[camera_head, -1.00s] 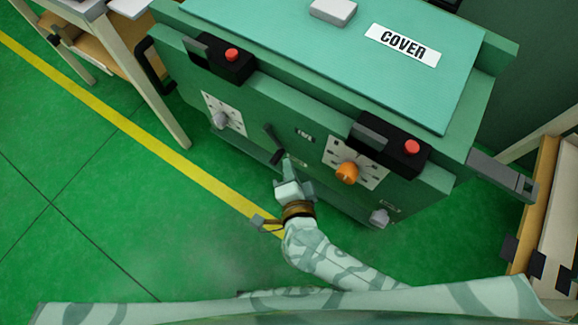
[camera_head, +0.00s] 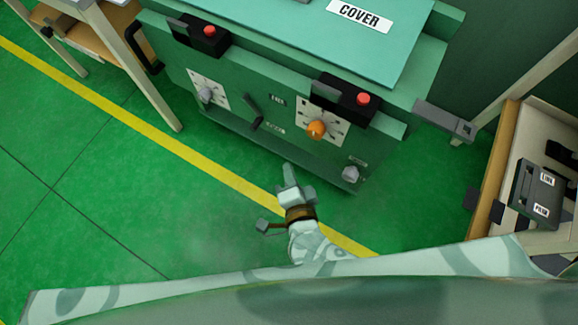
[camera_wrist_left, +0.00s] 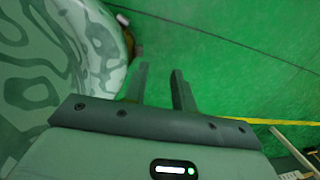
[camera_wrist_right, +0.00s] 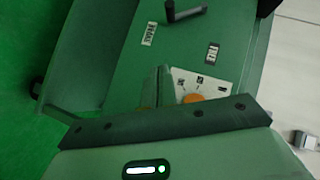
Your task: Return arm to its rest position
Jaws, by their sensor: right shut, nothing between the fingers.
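My right gripper (camera_head: 288,168) is shut and empty, pointing at the green machine (camera_head: 390,150). In the head view it shows over the floor just below the machine's front edge, apart from the black lever (camera_head: 252,112) and the orange knob (camera_head: 316,129). In the right wrist view its fingers (camera_wrist_right: 159,76) are together, with the orange knob (camera_wrist_right: 193,98) partly hidden behind the gripper and the lever (camera_wrist_right: 185,10) beyond. My left gripper (camera_wrist_left: 157,80) shows only in the left wrist view, its two fingers apart and empty over green floor beside my patterned body.
A bench (camera_head: 493,180) with a dark labelled box (camera_head: 537,190) stands at the right. A table (camera_head: 125,55) stands at the upper left. A yellow line (camera_head: 165,140) crosses the floor. The green floor at left is clear.

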